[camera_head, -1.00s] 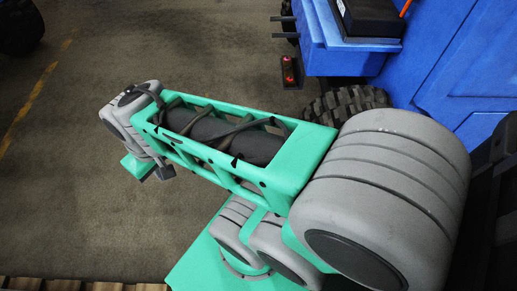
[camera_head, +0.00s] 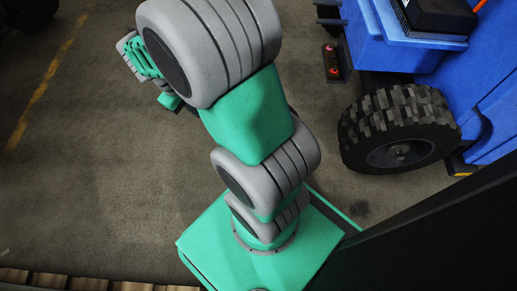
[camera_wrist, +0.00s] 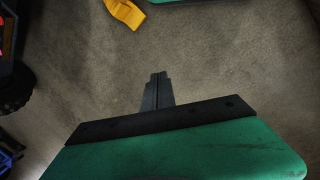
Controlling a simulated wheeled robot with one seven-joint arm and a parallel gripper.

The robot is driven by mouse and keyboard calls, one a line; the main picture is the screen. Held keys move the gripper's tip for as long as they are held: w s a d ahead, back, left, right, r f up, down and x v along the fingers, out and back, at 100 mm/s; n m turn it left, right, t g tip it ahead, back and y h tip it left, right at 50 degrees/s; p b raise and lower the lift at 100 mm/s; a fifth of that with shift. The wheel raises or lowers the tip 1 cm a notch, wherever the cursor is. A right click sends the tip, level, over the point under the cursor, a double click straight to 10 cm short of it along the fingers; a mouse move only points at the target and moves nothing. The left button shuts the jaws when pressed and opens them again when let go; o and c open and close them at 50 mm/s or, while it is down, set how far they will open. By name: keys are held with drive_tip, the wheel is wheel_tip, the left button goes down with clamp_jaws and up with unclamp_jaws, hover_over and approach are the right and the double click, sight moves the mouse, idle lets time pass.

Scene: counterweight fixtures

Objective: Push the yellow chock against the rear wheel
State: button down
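The yellow chock (camera_wrist: 126,13) lies on the floor at the top edge of the wrist view, partly cut off. My gripper (camera_wrist: 158,76) has its two dark fingers together with nothing between them. It is apart from the chock, over bare floor. The big black rear wheel (camera_head: 400,130) stands under the blue vehicle at the right of the head view.
The blue vehicle (camera_head: 490,110) fills the right, with a dark bracket with red lights (camera_head: 332,62) near the wheel. A dark tyre (camera_wrist: 12,88) shows at the left of the wrist view. Brown floor (camera_head: 100,190) is open on the left, crossed by a yellow line (camera_head: 45,85).

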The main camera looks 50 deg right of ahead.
drive_tip(key=s+d+f+n+g+h+b, duration=0.15)
drive_tip(key=d+f, duration=0.35)
drive_tip(key=f, duration=0.5)
drive_tip(key=s+d+f+n+g+h+b, duration=0.1)
drive_tip(key=d+f+g, duration=0.1)
drive_tip(key=d+f, duration=0.5)
drive_tip(key=s+d+f+n+g+h+b, duration=0.1)
drive_tip(key=d+f+n+g, duration=0.15)
drive_tip(key=f, duration=0.95)
drive_tip(key=shift+n+g+h, duration=0.65)
drive_tip(key=shift+n+g, duration=0.05)
drive_tip(key=shift+g, duration=0.2)
drive_tip(key=shift+a+f+b+x, duration=0.2)
drive_tip(key=shift+a+f+x, duration=0.15)
drive_tip(key=shift+x, duration=2.6)
drive_tip(key=shift+a+f+b+x, duration=0.25)
drive_tip(key=shift+a+x, duration=0.2)
drive_tip(key=shift+x, duration=2.55)
drive_tip(key=shift+a+f+b+x, duration=0.2)
drive_tip(key=shift+a+f+x, duration=0.15)
drive_tip(key=shift+x, duration=2.6)
drive_tip(key=shift+s, duration=0.25)
